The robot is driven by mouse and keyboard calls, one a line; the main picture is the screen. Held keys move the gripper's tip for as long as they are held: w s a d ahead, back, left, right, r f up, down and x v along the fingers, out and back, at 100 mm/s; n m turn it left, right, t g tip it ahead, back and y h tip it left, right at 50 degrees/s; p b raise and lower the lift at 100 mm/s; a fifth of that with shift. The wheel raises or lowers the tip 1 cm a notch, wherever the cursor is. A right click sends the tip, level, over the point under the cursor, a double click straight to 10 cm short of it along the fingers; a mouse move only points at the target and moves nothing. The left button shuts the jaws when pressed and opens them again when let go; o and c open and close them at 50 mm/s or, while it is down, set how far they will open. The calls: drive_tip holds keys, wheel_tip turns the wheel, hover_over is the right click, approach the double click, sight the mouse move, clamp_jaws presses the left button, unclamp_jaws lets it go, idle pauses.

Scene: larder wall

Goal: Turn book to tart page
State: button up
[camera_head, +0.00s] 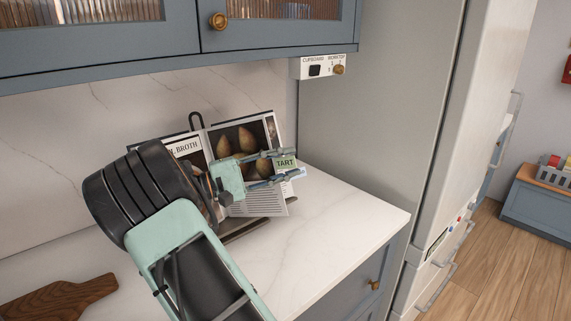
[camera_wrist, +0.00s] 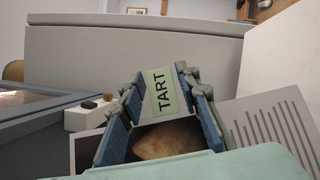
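The cookbook (camera_head: 262,203) leans open on a stand against the wall. Its left page (camera_head: 185,149) reads "BROTH", partly hidden by my arm. The right side shows a photo of brown, pear-like fruit (camera_head: 247,137) above lines of text. A pale green tab marked "TART" (camera_head: 286,163) sticks out at the book's right edge; it also shows in the wrist view (camera_wrist: 162,92). My gripper (camera_head: 292,163) is open, with one finger above and one below the tab. In the wrist view its fingers (camera_wrist: 163,82) flank the tab; I cannot tell whether they touch it.
A wooden board (camera_head: 60,299) lies at the front left of the white worktop (camera_head: 345,212). Blue cupboards (camera_head: 150,45) hang above, with a small switch box (camera_head: 322,67) under them. A tall grey panel (camera_head: 385,110) stands at the right. The worktop's right part is clear.

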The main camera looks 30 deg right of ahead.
drive_tip(key=shift+o, duration=0.6)
wheel_tip(320, 180, up, 10)
drive_tip(key=shift+d, duration=0.1)
idle(0.4)
